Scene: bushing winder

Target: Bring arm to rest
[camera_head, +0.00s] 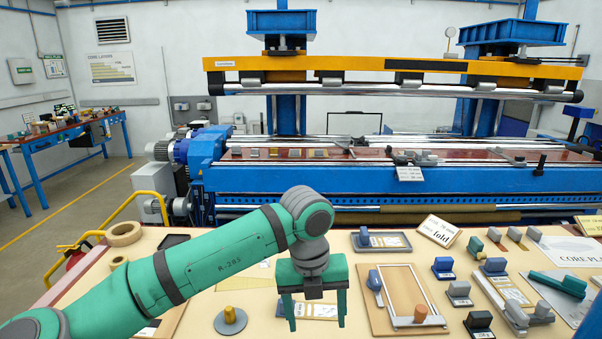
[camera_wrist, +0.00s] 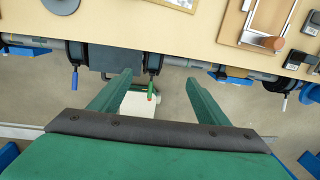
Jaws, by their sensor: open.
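My green arm reaches from the lower left over the table (camera_head: 400,253) in the head view. My gripper (camera_head: 316,325) hangs from the wrist with its two fingers pointing down, spread apart and empty. In the wrist view my gripper (camera_wrist: 160,85) is also open. Nothing lies between the fingers there. Beyond them show the table's edge, the floor and parts under the table.
A wooden board with a frame (camera_head: 403,295) lies right of my gripper. A grey disc with a yellow knob (camera_head: 230,321) lies left of it. Several blue and grey blocks (camera_head: 443,268) stand further right. The blue winding machine (camera_head: 400,180) stands behind the table.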

